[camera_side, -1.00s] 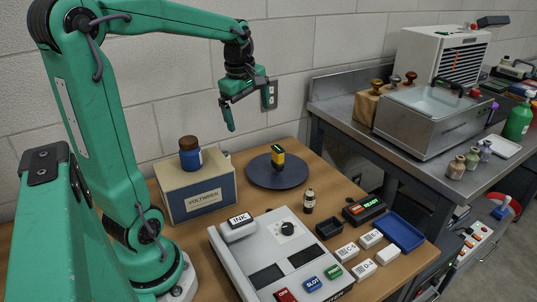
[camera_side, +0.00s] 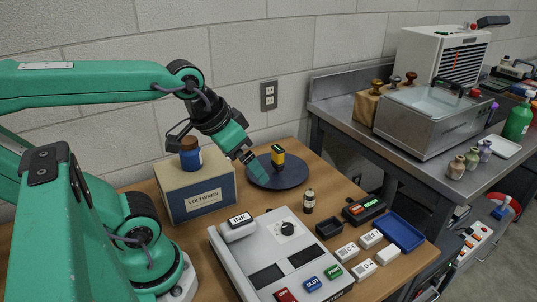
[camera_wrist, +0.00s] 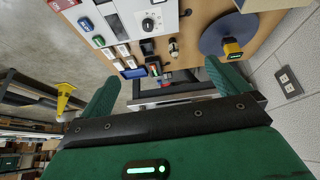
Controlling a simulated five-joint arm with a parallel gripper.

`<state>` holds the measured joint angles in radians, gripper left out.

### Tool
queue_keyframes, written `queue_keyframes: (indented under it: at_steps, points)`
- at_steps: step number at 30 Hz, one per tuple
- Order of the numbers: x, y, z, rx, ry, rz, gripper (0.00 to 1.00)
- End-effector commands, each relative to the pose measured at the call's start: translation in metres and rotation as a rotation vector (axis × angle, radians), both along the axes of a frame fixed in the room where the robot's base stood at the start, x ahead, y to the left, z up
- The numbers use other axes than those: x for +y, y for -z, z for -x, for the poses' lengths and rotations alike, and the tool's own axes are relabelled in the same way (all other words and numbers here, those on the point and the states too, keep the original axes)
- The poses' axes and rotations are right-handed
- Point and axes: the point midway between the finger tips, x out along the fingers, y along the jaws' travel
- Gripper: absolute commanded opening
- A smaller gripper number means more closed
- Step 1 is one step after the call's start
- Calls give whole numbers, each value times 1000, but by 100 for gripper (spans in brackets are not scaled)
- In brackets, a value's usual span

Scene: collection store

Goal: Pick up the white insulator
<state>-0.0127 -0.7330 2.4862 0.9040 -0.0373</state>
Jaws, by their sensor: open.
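I cannot clearly make out a white insulator in either view. A small upright bottle-like piece (camera_side: 309,201), dark with a pale band, stands on the table beside the grey console; it also shows in the wrist view (camera_wrist: 173,48). I cannot tell whether it is the insulator. My gripper (camera_side: 257,172) is open and points down and right, in front of the dark round plate (camera_side: 262,182) in the side view. It is apart from the small piece. In the wrist view my gripper (camera_wrist: 163,72) has its fingers spread wide with nothing held between them.
A yellow-and-black block (camera_side: 278,156) stands on the plate. The VOLTWREN box (camera_side: 206,205) carries a blue jar (camera_side: 190,158). The grey console (camera_side: 262,240), white labelled blocks (camera_side: 363,268), a black READY unit (camera_side: 363,211) and a blue tray (camera_side: 401,228) crowd the front right.

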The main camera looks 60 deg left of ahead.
Motion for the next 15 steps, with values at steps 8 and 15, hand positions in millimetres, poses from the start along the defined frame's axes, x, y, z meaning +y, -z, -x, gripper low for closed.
queue_keyframes:
  at_steps: [8,15]
  points:
    - [-3,2,3,-7,50,-19,82]
    - [-3,2,3,-7,47,-18,65]
